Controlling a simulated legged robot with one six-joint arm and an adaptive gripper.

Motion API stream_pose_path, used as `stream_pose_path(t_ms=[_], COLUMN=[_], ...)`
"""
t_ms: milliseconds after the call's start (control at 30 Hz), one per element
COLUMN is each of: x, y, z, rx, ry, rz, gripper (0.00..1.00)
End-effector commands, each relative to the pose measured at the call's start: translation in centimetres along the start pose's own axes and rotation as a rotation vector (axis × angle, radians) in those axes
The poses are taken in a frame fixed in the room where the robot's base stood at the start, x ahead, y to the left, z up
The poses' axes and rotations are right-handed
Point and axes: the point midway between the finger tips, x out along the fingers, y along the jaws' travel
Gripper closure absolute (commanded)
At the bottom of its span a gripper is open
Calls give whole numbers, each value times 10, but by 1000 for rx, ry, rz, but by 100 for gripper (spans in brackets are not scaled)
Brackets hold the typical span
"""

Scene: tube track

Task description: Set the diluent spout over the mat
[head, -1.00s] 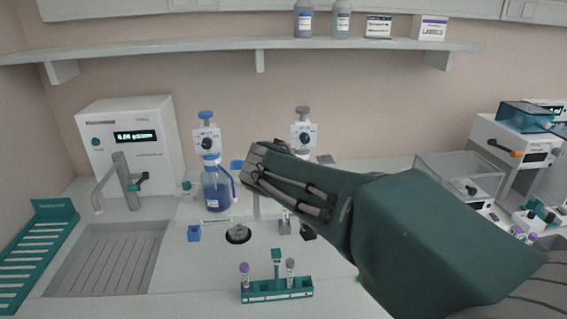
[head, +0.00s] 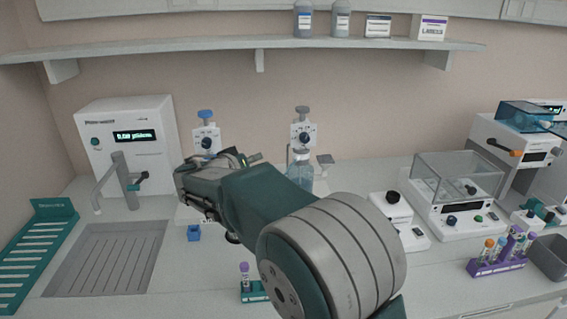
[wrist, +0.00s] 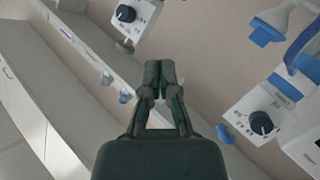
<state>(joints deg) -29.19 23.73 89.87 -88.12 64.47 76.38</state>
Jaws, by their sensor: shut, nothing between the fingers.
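Two dispensers stand behind my arm, and I cannot read which holds diluent. One has a blue knob and white dial head (head: 206,138); my gripper hides its bottle and any spout in the head view. The grey-knobbed one (head: 304,136) stands to its right, its clear bottle partly covered. The wrist view shows a dial head (wrist: 262,123) with blue parts at the right and another dial head (wrist: 126,13) at the top. My gripper (wrist: 159,70) is shut and empty, apart from both there. In the head view my gripper (head: 190,180) covers the blue-knobbed bottle. I cannot pick out a mat.
A sink (head: 105,260) and tap (head: 125,182) lie left, beside a green rack (head: 38,250). A small blue block (head: 193,233) stands nearby. A tube rack (head: 253,292) is partly behind my arm. A clear-lidded balance (head: 455,185) and purple rack (head: 497,265) stand right.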

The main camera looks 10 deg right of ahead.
Motion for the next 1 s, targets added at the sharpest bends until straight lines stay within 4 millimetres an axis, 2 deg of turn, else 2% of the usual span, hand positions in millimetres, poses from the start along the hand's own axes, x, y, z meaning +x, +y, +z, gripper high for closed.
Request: stream_pose_path(t_ms=[167, 267, 800, 867, 1000], x=[1, 9, 96, 104, 105], y=[0, 1, 0, 0, 1], z=[0, 1, 1, 2, 22], rx=[0, -1, -1, -1, -3], ry=[-2, -3, -4, -4, -4], rz=[0, 2, 2, 2, 0], gripper=[100, 100, 100, 100, 100])
